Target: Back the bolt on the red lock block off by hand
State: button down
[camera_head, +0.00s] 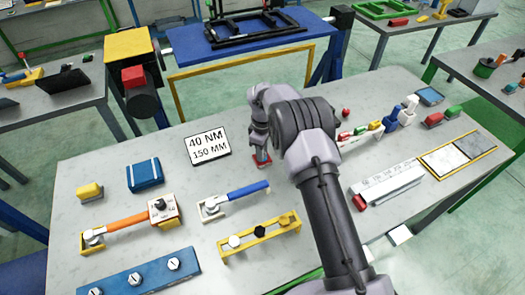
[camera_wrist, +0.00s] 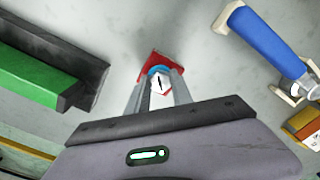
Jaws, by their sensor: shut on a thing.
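The red lock block (camera_wrist: 149,62) lies on the grey table at the top middle of the wrist view. A blue ring (camera_wrist: 157,71) and a pale bolt head (camera_wrist: 160,84) with a black mark sit over it. My gripper (camera_wrist: 160,91) is shut on the bolt, one finger on each side of its head. In the head view the red lock block (camera_head: 263,161) shows just below my gripper (camera_head: 262,151), and the bolt is hidden there by my gripper.
A blue-handled wrench (camera_head: 246,190) lies in a holder at the front left of the block, and an orange-handled wrench (camera_head: 127,223) farther left. A sign (camera_head: 207,146) reading 40 NM, 150 MM stands left. A green bar (camera_wrist: 35,78) on dark grey is left in the wrist view.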

jog(key=shift+s+f+n, duration=0.15)
jog(key=shift+f+n, duration=0.05)
jog(key=shift+n, duration=0.5)
jog(key=c, duration=1.1)
grip_release()
jog(key=shift+a, duration=0.1)
jog(key=shift+r, duration=0.1)
jog(key=shift+r, duration=0.1)
notch_tip(320, 180, up, 17)
jog(key=p, duration=0.3)
jog(key=shift+r, duration=0.1)
